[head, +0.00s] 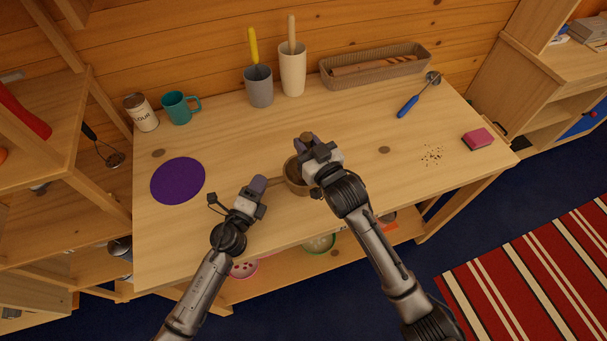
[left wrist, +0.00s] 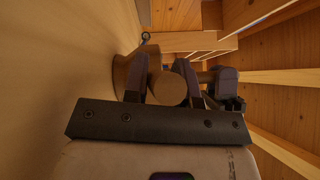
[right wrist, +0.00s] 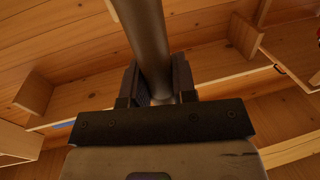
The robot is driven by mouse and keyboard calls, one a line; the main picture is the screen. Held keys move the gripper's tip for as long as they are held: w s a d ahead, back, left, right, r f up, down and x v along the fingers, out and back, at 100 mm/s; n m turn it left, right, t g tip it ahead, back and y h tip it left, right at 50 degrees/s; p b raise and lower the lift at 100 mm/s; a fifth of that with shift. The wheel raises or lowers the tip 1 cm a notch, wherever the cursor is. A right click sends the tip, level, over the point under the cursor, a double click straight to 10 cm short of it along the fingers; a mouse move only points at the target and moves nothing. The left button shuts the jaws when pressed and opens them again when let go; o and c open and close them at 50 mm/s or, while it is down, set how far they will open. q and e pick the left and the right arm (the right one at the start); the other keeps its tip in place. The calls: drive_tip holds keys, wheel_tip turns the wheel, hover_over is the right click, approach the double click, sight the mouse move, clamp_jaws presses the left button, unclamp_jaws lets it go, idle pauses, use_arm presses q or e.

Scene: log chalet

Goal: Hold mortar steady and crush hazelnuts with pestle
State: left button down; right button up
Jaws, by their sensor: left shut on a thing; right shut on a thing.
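The brown mortar (head: 294,185) stands on the table near its front edge, with a short handle (head: 275,181) pointing left. My left gripper (head: 259,184) is shut on this handle; the handle's round end (left wrist: 168,89) shows between the fingers in the left wrist view, with the mortar (left wrist: 124,72) behind. My right gripper (head: 305,145) is above the mortar, shut on the pestle, whose brown top (head: 306,135) just shows. In the right wrist view the pestle (right wrist: 146,35) runs between the fingers. My right gripper and arm cover part of the mortar; no hazelnuts can be made out.
A purple round mat (head: 178,181) lies left on the table (head: 230,145). A can (head: 141,112), teal mug (head: 178,108), grey cup (head: 259,88), white cup (head: 293,72) and basket (head: 375,66) stand along the back. Right are a blue-handled tool (head: 408,106), crumbs (head: 431,155) and pink sponge (head: 478,139).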

use_arm(q)
drive_tip(key=shift+r, duration=0.1)
use_arm(e)
drive_tip(key=shift+f, duration=1.75)
drive_tip(key=shift+r, duration=0.2)
drive_tip(key=shift+w+a+r, duration=0.1)
drive_tip(key=shift+w+r, duration=0.3)
drive_tip(key=shift+r, duration=0.4)
drive_tip(key=shift+w+a+r, duration=0.1)
drive_tip(key=shift+w+r, duration=0.3)
drive_tip(key=shift+r, duration=0.4)
